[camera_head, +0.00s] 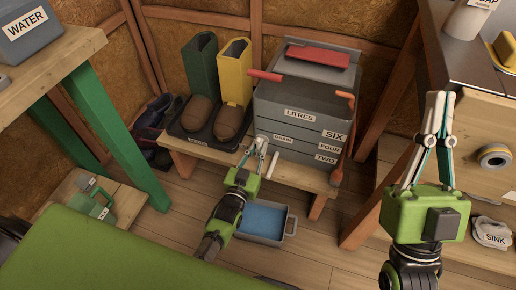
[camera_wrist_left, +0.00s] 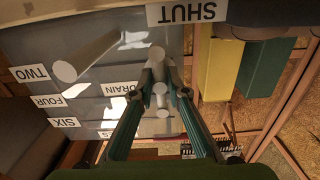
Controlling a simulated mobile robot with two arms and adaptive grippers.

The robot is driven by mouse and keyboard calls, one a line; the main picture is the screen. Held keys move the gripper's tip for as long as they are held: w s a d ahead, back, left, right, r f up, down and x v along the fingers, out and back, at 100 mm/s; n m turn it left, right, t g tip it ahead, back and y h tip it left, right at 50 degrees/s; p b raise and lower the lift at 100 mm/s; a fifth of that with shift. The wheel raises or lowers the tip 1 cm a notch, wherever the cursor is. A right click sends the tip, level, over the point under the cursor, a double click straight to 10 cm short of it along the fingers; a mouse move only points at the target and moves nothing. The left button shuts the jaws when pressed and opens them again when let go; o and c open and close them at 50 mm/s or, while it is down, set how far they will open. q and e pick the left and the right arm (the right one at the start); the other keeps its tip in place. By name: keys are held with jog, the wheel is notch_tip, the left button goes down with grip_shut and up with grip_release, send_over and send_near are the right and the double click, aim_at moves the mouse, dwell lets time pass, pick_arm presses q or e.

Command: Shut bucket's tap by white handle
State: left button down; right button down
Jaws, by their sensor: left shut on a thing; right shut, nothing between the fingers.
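The grey bucket (camera_head: 305,110) stands on a wooden bench, with DRAIN, LITRES and level labels on its front. My left gripper (camera_head: 258,150) is at the lower left of that front, closed on a small pale tap part that looks like the white handle. In the left wrist view my left gripper (camera_wrist_left: 160,88) has its fingertips on either side of this piece. A separate white cylinder (camera_wrist_left: 85,60) sticks out beside it; it also shows in the head view (camera_head: 272,165). A SHUT label (camera_wrist_left: 187,12) is near the tap. My right gripper (camera_head: 437,105) is shut and empty, away from the bucket.
A grey tray of blue liquid (camera_head: 290,225) lies on the floor below the tap. Green and yellow boots (camera_head: 236,75) stand left of the bucket. A red-handled tool (camera_head: 317,57) lies on top. A workbench with drawers (camera_head: 485,165) is at the right.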

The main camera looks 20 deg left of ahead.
pick_arm(q)
jog(key=c, duration=2.1)
grip_release()
jog(key=shift+s, duration=0.1)
jog(key=s, duration=1.1)
jog(key=shift+s+a, duration=0.2)
jog(key=shift+s, duration=0.2)
